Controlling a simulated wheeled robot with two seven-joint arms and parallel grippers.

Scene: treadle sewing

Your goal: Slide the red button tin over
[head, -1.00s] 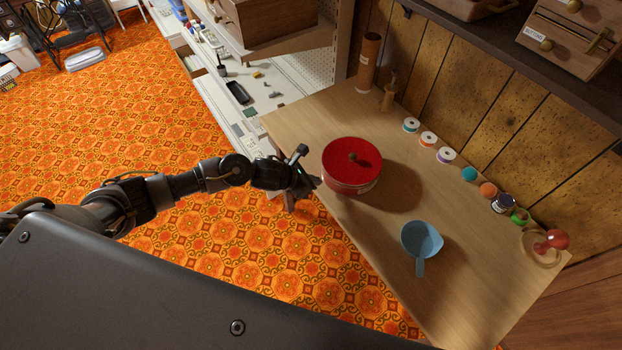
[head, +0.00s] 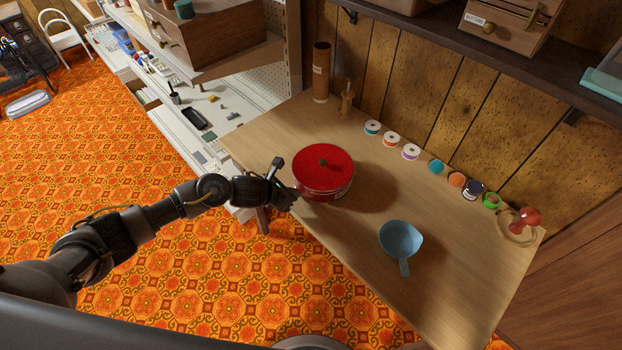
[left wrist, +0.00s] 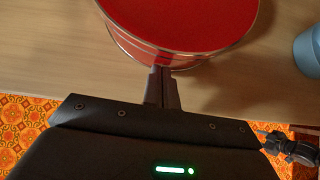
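My left gripper (head: 292,194) is at the tin's near left side, low by the tabletop. In the left wrist view its fingers (left wrist: 161,85) are together with nothing between them. Their tips meet the lower wall of the tin (left wrist: 180,22) in the picture; whether they touch it I cannot tell.
A blue scoop (head: 401,241) lies right of the tin. A brown cylinder (head: 321,72) stands at the back left. The table around the tin is clear.

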